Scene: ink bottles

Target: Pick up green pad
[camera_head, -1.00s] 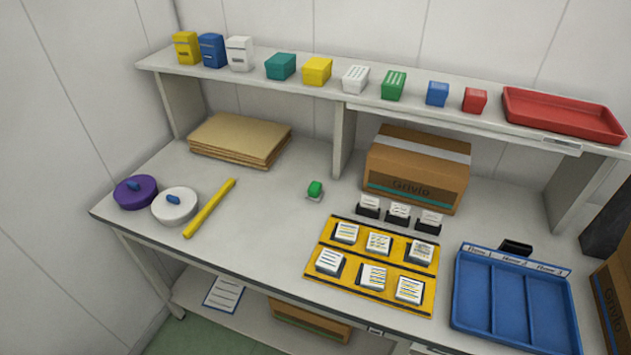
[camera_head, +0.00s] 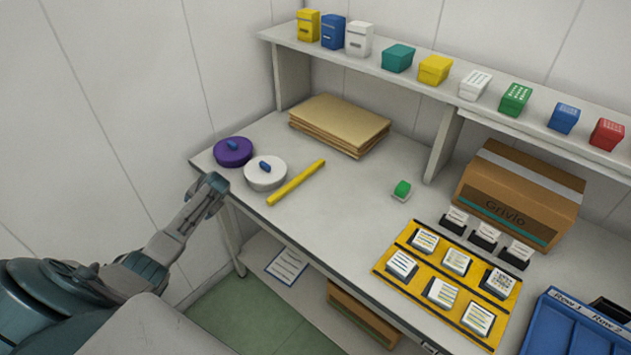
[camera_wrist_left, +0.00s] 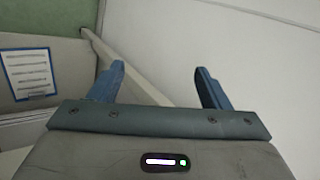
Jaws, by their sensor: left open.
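A small green pad (camera_head: 402,188) sits on a pale base on the bench top, in the head view right of the middle, between the yellow bar and the cardboard box. My left gripper (camera_head: 213,187) is in the head view at the bench's left front edge, below the purple round tin. It is empty and far to the left of the green pad. In the left wrist view its two blue fingers (camera_wrist_left: 160,75) stand apart with nothing between them. The green pad does not show in that view. My right gripper is in neither view.
A purple tin (camera_head: 233,152), a white tin (camera_head: 265,173) and a yellow bar (camera_head: 296,183) lie on the bench left of the pad. A yellow mat (camera_head: 410,234) with several labelled blocks is at front right. A cardboard box (camera_head: 520,197) stands behind. Bench around the pad is clear.

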